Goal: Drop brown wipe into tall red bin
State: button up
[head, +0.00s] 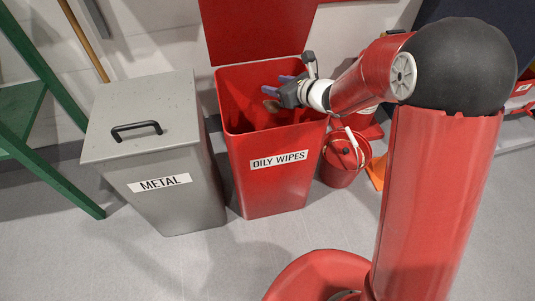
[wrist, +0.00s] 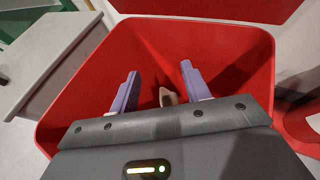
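The tall red bin (head: 236,122), labelled OILY WIPES, stands with its lid (head: 258,30) raised at the back. My gripper (head: 279,86) is over its open mouth. In the wrist view the purple fingers of my gripper (wrist: 158,70) are spread apart, above the red bin (wrist: 80,70). A small brown piece, the brown wipe (wrist: 168,97), shows between and beyond the fingers, with gaps on both sides. In the head view a small brown patch shows just below the fingers. I cannot tell whether the wipe is falling or resting in the bin.
A grey bin labelled METAL (head: 150,150), with a closed lid and black handle, stands to the left. A red bucket (head: 342,172) stands to the right of the red bin. A green frame (head: 45,75) is at the far left. The floor in front is clear.

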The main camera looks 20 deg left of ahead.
jog(key=shift+o, duration=0.7)
jog(key=v, duration=0.7)
jog(key=shift+s+d+b, duration=0.15)
jog(key=shift+d+b, duration=0.15)
jog(key=shift+b, duration=0.05)
jog(key=shift+r, duration=0.2)
